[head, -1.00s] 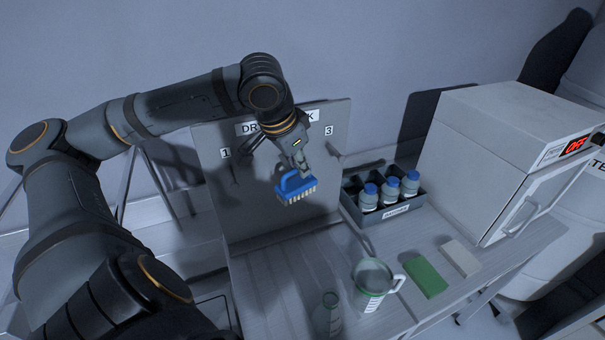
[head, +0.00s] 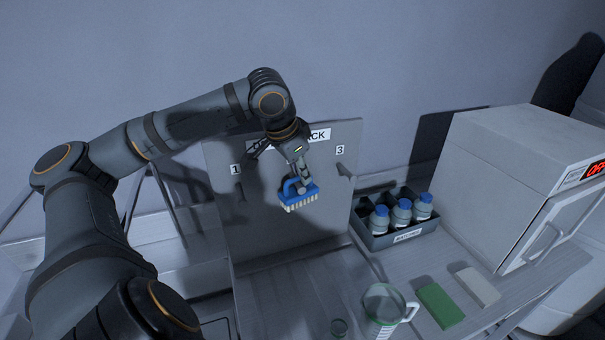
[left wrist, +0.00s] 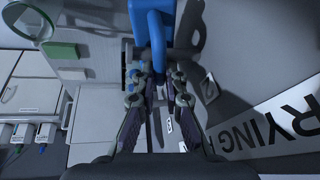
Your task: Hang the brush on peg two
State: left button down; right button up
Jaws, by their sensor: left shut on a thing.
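The blue brush (head: 301,200) with pale bristles is in front of the grey drying rack board (head: 235,215) in the head view, bristles facing down. My left gripper (head: 299,180) is shut on its handle. In the left wrist view the blue handle (left wrist: 155,35) sits at the fingers of my left gripper (left wrist: 157,78). The rack carries a "1" label (head: 236,169) at left and a "3" label (head: 340,150) at right, with a peg (head: 345,171) under the 3. My right gripper is out of view.
Right of the board stands a dark tray (head: 408,240) with blue-capped bottles (head: 401,211). A glass jug (head: 385,310), a green block (head: 440,305) and a pale block (head: 478,286) are on the bench. A grey oven (head: 510,150) stands at right.

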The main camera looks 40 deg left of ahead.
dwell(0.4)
pick_arm(q)
jog(key=c, duration=1.3)
grip_release()
jog(key=shift+c, duration=0.2)
jog(key=v, duration=1.2)
jog(key=shift+d, duration=0.1)
